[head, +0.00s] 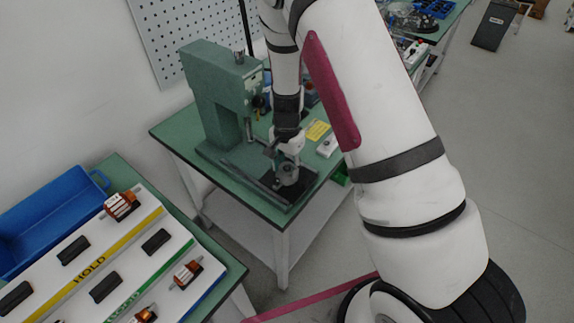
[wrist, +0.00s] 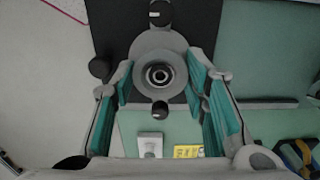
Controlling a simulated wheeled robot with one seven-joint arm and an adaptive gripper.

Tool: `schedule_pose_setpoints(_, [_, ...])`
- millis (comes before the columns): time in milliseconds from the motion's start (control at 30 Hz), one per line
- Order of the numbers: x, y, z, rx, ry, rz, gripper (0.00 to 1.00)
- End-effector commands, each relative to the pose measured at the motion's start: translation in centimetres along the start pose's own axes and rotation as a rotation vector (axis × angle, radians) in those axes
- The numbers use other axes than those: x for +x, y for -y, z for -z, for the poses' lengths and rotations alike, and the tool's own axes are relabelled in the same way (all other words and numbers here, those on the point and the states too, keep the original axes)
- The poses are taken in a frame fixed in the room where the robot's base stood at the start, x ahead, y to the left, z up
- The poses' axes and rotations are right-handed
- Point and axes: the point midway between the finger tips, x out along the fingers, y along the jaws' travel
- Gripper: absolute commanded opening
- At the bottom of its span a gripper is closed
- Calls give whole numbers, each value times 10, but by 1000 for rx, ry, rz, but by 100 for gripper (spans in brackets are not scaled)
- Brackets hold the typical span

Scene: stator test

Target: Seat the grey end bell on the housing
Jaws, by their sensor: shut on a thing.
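The grey end bell (wrist: 160,75) is a round piece with a dark-ringed hole in its middle. In the wrist view it sits between the teal pads of my gripper (wrist: 158,88), which is shut on it. In the head view my gripper (head: 284,150) is low over the green bench, at a grey round part (head: 289,173) above a dark mat. I cannot make out the housing separately; a wider grey shape (wrist: 152,42) shows behind the end bell, with black knobs around it. Whether the bell touches what is under it cannot be told.
A green press (head: 215,95) stands just left of my gripper on the bench (head: 240,192). A yellow label (head: 318,130) and a white box (head: 327,146) lie right of it. A white tray (head: 128,250) with copper-wound parts and a blue bin (head: 45,220) are at lower left.

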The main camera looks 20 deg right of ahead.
Motion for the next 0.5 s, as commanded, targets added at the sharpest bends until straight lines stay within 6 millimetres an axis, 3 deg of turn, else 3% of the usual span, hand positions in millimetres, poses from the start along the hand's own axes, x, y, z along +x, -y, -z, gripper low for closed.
schedule_pose_setpoints(500, [-26,0,0,0,-1,2,18])
